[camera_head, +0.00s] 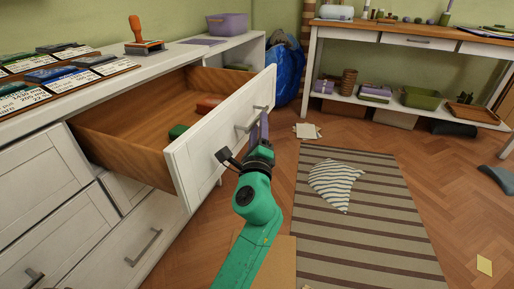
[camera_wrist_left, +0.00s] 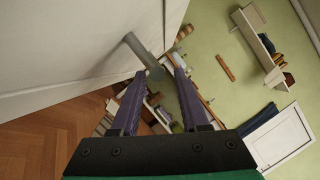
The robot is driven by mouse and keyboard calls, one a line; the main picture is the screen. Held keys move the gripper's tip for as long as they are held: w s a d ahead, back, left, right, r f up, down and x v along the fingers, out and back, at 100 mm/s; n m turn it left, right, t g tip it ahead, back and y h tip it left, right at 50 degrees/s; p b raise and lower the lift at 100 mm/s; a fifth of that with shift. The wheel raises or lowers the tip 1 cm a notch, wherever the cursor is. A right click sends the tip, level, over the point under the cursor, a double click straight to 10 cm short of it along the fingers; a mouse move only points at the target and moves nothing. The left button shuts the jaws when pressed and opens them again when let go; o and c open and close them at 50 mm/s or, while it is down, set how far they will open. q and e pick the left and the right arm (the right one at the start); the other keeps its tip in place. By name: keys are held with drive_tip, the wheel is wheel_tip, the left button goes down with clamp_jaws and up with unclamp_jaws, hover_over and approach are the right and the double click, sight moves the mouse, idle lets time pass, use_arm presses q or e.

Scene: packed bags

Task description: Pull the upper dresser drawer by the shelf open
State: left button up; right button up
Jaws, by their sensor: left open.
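The upper dresser drawer (camera_head: 135,115) stands pulled well out, its wooden inside showing. Its white front (camera_head: 215,145) carries a grey bar handle (camera_head: 251,119). My left gripper (camera_head: 263,124), with purple fingers on a green arm, is just outside the drawer front beside the handle. In the left wrist view the gripper (camera_wrist_left: 160,75) is open, and the handle (camera_wrist_left: 143,54) lies by its fingertips, with its end appearing between them. Whether they touch is unclear. My right gripper is out of view.
A red-brown item (camera_head: 208,103) and a green item (camera_head: 178,131) lie in the drawer. Cards and a stamp (camera_head: 143,40) sit on the dresser top (camera_head: 185,56). A blue bag (camera_head: 286,72) stands beyond.

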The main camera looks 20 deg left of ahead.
use_arm(q)
drive_tip(key=v, duration=1)
drive_tip(key=shift+s+b, duration=0.2)
drive_tip(key=shift+b, duration=0.1)
drive_tip(key=shift+d+f, duration=0.1)
